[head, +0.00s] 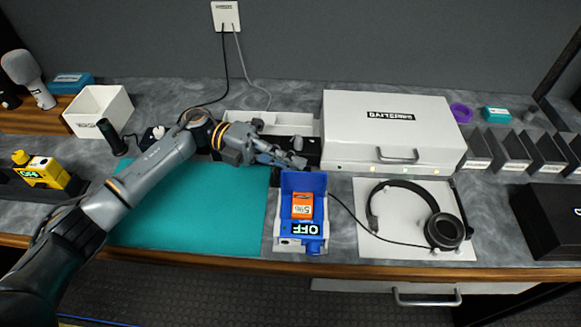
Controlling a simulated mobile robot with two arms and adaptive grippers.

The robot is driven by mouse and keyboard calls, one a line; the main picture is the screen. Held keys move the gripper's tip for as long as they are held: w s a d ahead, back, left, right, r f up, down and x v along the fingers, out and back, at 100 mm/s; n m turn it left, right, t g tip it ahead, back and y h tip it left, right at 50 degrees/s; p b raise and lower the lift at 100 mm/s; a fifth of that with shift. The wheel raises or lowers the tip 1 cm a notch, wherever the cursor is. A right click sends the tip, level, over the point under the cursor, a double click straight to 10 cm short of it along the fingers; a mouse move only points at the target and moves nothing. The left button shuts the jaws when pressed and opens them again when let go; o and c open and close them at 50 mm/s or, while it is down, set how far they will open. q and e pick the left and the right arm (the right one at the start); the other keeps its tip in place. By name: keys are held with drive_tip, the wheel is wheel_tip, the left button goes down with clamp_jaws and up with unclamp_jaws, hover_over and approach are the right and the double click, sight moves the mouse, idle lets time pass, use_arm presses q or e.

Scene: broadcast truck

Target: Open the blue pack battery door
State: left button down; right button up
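The blue pack (287,207) lies in a pale holder near the front edge of the counter. An orange block (302,205) marked 5% shows in its middle, and a black OFF label (300,229) is at its near end. I cannot tell for sure which part is the battery door or how it stands. My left gripper (297,155) is just beyond the pack's far end, over the black area in front of the white case. No object shows in it, and its finger gap is too small to judge. My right gripper is not in view.
A teal mat (190,215) lies under my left arm. A yellow pack (42,172) stands at the left. A closed white case (390,130) is behind, headphones (445,230) lie on a white pad at the right, and a thin black cable runs beside the blue pack.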

use_arm(q)
drive_tip(key=shift+w, duration=0.1)
idle(0.5)
drive_tip(key=c, duration=1.8)
unclamp_jaws()
drive_tip(key=shift+a, duration=0.15)
drive_tip(key=v, duration=1.1)
drive_tip(key=shift+w+a+f, duration=0.15)
drive_tip(key=shift+a, duration=0.2)
